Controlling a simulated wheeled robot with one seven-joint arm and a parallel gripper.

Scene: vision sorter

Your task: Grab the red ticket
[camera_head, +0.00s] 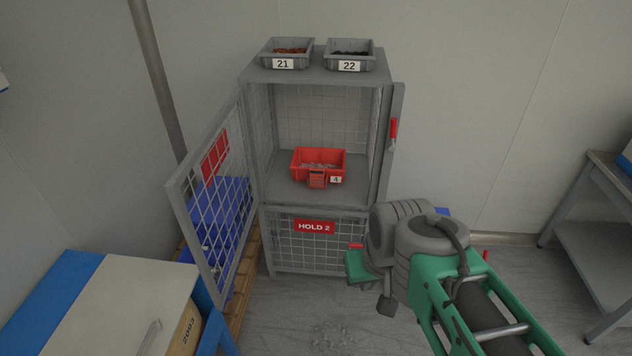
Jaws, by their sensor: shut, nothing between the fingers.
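A small red ticket (317,178) with faint markings hangs at the front of a red bin (334,155). The bin stands on the upper shelf of a grey mesh cage and holds small pale pieces. It has a white label with a 4 on its right front. My gripper (387,308) is low and to the right, in front of the cage's lower section, well apart from the ticket. It is small and dark here, partly hidden by my wrist, and is shut and empty.
The cage's upper mesh door (215,185) stands open to the left. The closed lower section bears a "HOLD 2" sign (314,227). Grey bins 21 (283,63) and 22 (349,66) sit on top. A cabinet (120,310) stands front left, a grey table (600,190) right.

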